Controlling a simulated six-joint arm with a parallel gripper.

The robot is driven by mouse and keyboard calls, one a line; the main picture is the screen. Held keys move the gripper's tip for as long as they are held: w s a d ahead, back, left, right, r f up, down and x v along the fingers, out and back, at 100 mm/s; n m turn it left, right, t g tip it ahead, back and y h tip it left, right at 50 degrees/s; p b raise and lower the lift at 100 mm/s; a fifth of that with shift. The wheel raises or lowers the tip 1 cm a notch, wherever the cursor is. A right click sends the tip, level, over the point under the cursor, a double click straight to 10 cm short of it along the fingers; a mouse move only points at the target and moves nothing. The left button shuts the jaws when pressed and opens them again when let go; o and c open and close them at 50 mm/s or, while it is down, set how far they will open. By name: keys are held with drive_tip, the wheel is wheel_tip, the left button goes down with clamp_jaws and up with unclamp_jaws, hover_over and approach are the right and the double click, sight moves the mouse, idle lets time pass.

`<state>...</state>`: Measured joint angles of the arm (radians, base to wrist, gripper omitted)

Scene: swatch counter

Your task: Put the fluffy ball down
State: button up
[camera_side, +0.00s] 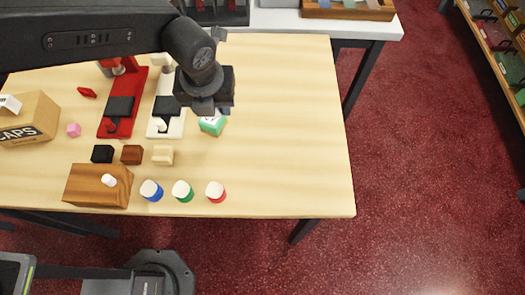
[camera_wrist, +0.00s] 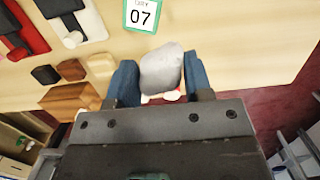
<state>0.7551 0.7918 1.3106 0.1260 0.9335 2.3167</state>
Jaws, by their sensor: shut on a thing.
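My gripper (camera_wrist: 160,82) has its two blue fingers shut on a pale grey, rounded ball (camera_wrist: 161,70), taken as the fluffy ball, in the wrist view. Its fluff is too blurred to make out. The ball cannot be seen there, hidden by the gripper. How high the ball is above the table I cannot tell.
White-topped blue (camera_side: 151,191), green (camera_side: 182,191) and red (camera_side: 215,191) pieces stand near the table's front edge. Black, brown and cream blocks (camera_side: 132,154), a wooden block (camera_side: 85,187) and a CAPS box (camera_side: 28,120) are left. The table's right side is clear.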

hover_over(264, 155)
drive_tip(key=f, duration=0.6)
drive_tip(key=shift+s+f, duration=0.3)
drive_tip(key=shift+f, duration=2)
drive_tip(key=shift+f, duration=0.1)
drive_tip(key=o, duration=0.9)
drive_tip(key=r, duration=0.4)
drive_tip(key=s+r, duration=0.1)
drive_tip(key=r, duration=0.7)
drive_tip(key=shift+s, duration=0.4)
drive_tip(key=shift+a, duration=0.1)
